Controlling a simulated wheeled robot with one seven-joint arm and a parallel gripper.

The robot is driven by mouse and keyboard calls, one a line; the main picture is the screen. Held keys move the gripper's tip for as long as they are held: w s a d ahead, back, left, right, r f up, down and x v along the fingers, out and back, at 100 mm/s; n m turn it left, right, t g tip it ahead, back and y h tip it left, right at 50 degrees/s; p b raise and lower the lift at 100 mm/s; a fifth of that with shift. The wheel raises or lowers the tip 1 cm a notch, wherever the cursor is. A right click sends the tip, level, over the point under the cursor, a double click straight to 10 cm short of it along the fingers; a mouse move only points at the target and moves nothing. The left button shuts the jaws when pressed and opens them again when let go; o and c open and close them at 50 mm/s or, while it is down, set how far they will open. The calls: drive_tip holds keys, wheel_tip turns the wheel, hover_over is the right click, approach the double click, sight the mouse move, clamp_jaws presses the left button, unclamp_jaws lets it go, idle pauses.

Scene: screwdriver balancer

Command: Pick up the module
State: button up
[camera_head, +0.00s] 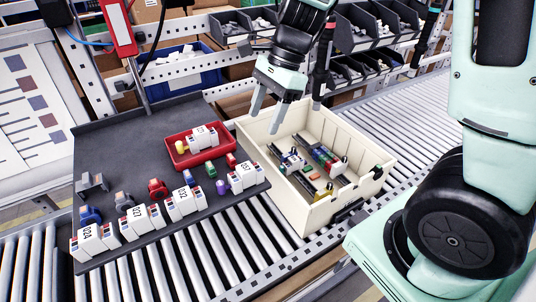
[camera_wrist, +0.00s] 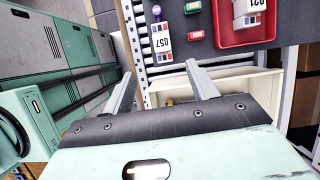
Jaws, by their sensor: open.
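White numbered modules stand in a row along the front of a dark board (camera_head: 130,145). They include one marked 024 (camera_head: 90,240) at the left end and one marked 057 (camera_head: 243,177) at the right end. Another white module (camera_head: 203,138) sits in a red tray (camera_head: 172,153) further back. The 057 module (camera_wrist: 162,45) and the red tray's module (camera_wrist: 249,18) also show in the wrist view. My gripper (camera_head: 262,120) is open and empty, above the left rim of a cream crate (camera_head: 345,135). Its fingers (camera_wrist: 160,72) are apart from every module.
The cream crate holds circuit parts and small coloured pieces. Small coloured knobs, such as a red one (camera_head: 157,189), lie behind the module row. A thin post rises at the board's back edge. Shelves with dark bins (camera_head: 360,30) stand behind; a roller conveyor (camera_head: 215,240) runs underneath.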

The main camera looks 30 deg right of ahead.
sight(246, 167)
drive_tip(key=x, duration=0.5)
drive_tip(key=p+x, duration=0.1)
drive_tip(key=x, duration=0.5)
drive_tip(key=shift+w+d+f, duration=0.15)
drive_tip(key=shift+d, duration=0.05)
drive_tip(key=shift+a+p+x, duration=0.2)
drive_tip(key=shift+p+x, duration=0.3)
drive_tip(key=shift+x, duration=2.5)
drive_tip(key=c, duration=1.2)
